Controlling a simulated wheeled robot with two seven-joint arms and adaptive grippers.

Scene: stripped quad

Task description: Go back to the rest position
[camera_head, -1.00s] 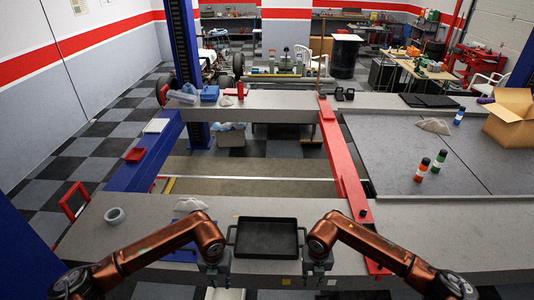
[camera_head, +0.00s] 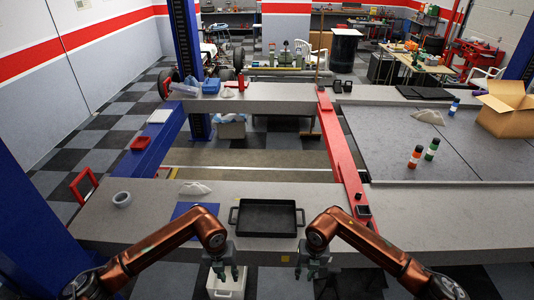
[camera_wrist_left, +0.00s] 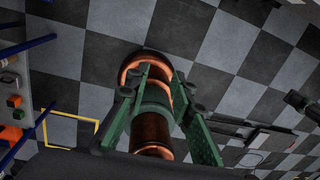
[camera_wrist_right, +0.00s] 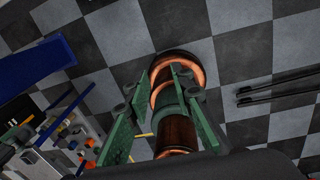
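The task names no object. My left gripper (camera_head: 227,276) hangs in front of the table's near edge, left of centre. Its fingers are apart with nothing between them in the head view; the left wrist view shows the green fingers (camera_wrist_left: 158,135) spread too. My right gripper (camera_head: 308,273) hangs level with it to the right, also open and empty. The right wrist view shows its fingers (camera_wrist_right: 160,130) apart. In both wrist views a copper link of my own arms shows beyond the fingers, above the checkered floor.
A black tray (camera_head: 267,233) with side handles rests on the grey near table (camera_head: 320,193), clear of both grippers. A blue sheet (camera_head: 192,210) lies beside the tray. A white bin (camera_head: 226,286) stands on the floor below my left gripper.

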